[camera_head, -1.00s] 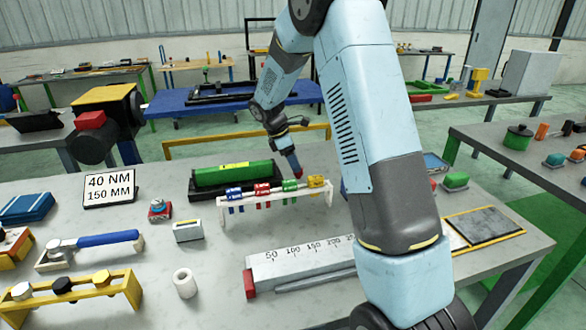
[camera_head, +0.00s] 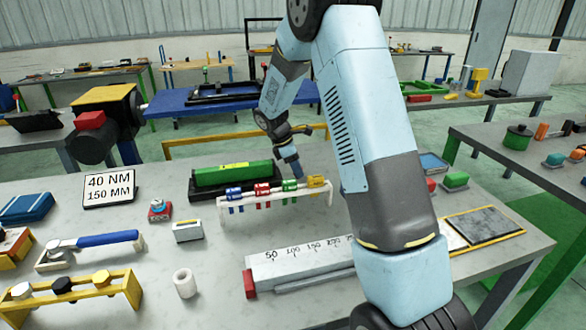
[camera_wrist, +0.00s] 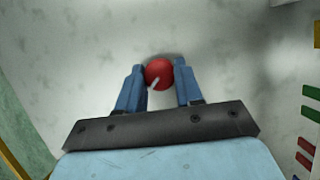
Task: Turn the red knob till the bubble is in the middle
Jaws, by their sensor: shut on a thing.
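The red knob (camera_wrist: 159,74) shows in the wrist view as a round cap with a pale mark on its lower left edge. My gripper (camera_wrist: 160,75) has its two blue fingers on either side of the knob, shut on it. In the head view my gripper (camera_head: 298,174) points down at the right end of the green level, and the knob cannot be made out there. The green level (camera_head: 222,176) lies in a black base, with a yellow vial (camera_head: 236,166) on top. The bubble is too small to make out.
A white rack (camera_head: 276,199) with coloured clips stands just in front of the level, close to my gripper. A grey ruler block (camera_head: 300,262) lies nearer. A sign (camera_head: 110,188) reading 40 NM, 150 MM stands at the left.

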